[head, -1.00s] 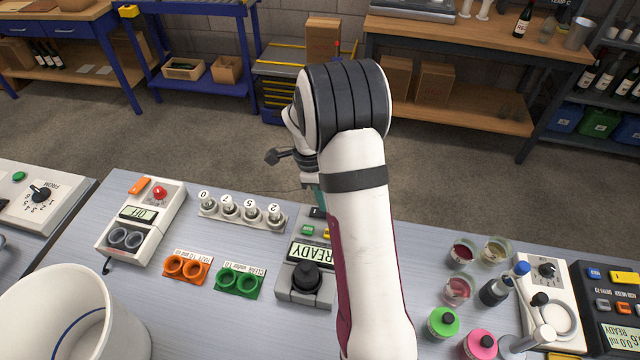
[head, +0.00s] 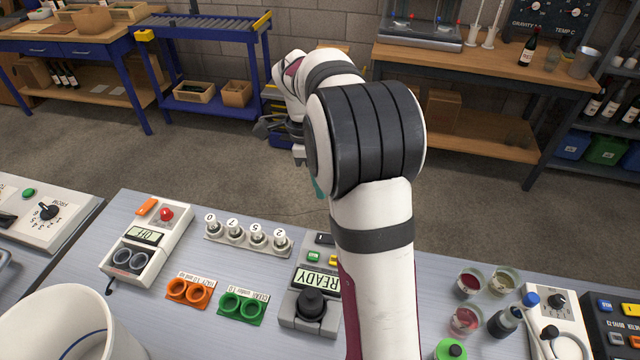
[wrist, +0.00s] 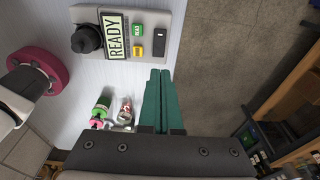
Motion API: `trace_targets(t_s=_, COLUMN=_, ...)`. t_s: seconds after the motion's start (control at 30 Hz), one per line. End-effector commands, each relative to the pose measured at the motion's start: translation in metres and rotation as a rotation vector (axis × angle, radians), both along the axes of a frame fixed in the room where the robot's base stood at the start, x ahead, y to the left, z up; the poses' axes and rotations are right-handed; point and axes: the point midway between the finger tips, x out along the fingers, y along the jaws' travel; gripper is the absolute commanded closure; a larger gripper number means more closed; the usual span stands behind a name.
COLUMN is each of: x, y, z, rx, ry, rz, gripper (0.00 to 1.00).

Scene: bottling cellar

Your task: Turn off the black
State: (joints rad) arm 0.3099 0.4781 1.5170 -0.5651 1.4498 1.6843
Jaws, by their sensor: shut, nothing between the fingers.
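A grey device with a READY display (head: 316,280) stands on the bench. It has a round black knob or port (head: 311,304), a green button (head: 313,256) and a black rocker switch (head: 325,238). In the wrist view the device body (wrist: 160,15) is at the top, with the black switch (wrist: 159,42), green button (wrist: 137,28) and yellow button (wrist: 138,50). The switch's on or off position is too small to tell. My gripper (wrist: 159,72) has teal fingers shut together and empty, tips just below the device in that view. In the head view my arm mostly hides the gripper.
A tester with an OFF display (head: 146,236) and red button stands left on the bench. Capped vials (head: 247,235), orange cups (head: 189,291) and green cups (head: 241,305) lie between. Sample glasses (head: 465,320) and another meter (head: 555,300) stand right. Floor beyond the bench is open.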

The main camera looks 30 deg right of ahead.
Motion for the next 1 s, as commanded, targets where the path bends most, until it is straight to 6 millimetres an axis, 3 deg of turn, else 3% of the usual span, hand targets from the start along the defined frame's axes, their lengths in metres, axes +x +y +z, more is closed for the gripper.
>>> trace_targets(t_s=0.07, x=-0.007, y=-0.009, z=0.001, rx=0.000, ry=0.000, rz=-0.004, gripper=1.00)
trace_targets(t_s=0.37, x=-0.008, y=-0.010, z=-0.005, rx=0.000, ry=0.001, rz=-0.001, gripper=1.00)
trace_targets(t_s=0.8, x=-0.018, y=-0.020, z=-0.094, rx=0.000, ry=0.003, rz=0.000, gripper=1.00)
trace_targets(t_s=1.0, x=-0.022, y=-0.023, z=-0.126, rx=0.000, ry=0.000, rz=-0.002, gripper=1.00)
